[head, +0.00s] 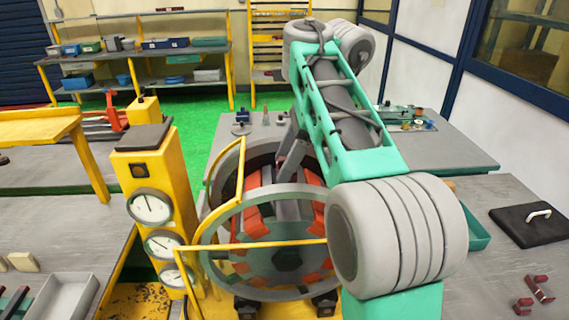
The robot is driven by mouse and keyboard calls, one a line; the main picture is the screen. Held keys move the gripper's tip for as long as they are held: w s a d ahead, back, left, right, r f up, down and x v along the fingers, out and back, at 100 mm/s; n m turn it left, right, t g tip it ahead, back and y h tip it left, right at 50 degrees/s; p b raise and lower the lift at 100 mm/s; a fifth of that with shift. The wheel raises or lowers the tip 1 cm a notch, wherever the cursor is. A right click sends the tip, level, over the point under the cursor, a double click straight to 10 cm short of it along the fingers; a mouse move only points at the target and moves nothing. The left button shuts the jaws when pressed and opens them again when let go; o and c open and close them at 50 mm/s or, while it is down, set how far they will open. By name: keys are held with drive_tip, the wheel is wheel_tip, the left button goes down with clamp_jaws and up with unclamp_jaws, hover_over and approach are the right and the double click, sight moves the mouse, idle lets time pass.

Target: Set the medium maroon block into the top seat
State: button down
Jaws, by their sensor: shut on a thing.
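The stator (212,238) stands in the middle of the head view, a grey ring with orange-red segments around a dark hub, in a yellow frame. My arm reaches over its right side and hides part of its upper right. My gripper cannot be made out; the arm and the stator hide the place where its fingers would be. The top seat cannot be made out clearly behind the arm and ring. No block that I can identify as the medium maroon one shows. Small maroon pieces (540,288) lie on the right table, their sizes hard to compare.
A yellow post with gauges (153,207) stands close to the stator's left. A black board with a white handle (530,225) lies on the right table. A grey tray (62,298) is at lower left. Shelves (140,52) with bins stand at the back, beyond green floor.

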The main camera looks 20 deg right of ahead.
drive_tip(key=shift+a+f+b, duration=0.15)
drive_tip(key=shift+f+b, duration=1.25)
drive_tip(key=shift+b, duration=0.15)
drive_tip(key=shift+f, duration=0.3)
drive_tip(key=shift+c, duration=2.2)
unclamp_jaws()
drive_tip(key=p+v, duration=0.7)
drive_tip(key=shift+r+p, duration=0.25)
drive_tip(key=shift+p, duration=0.1)
drive_tip(key=shift+r, duration=0.1)
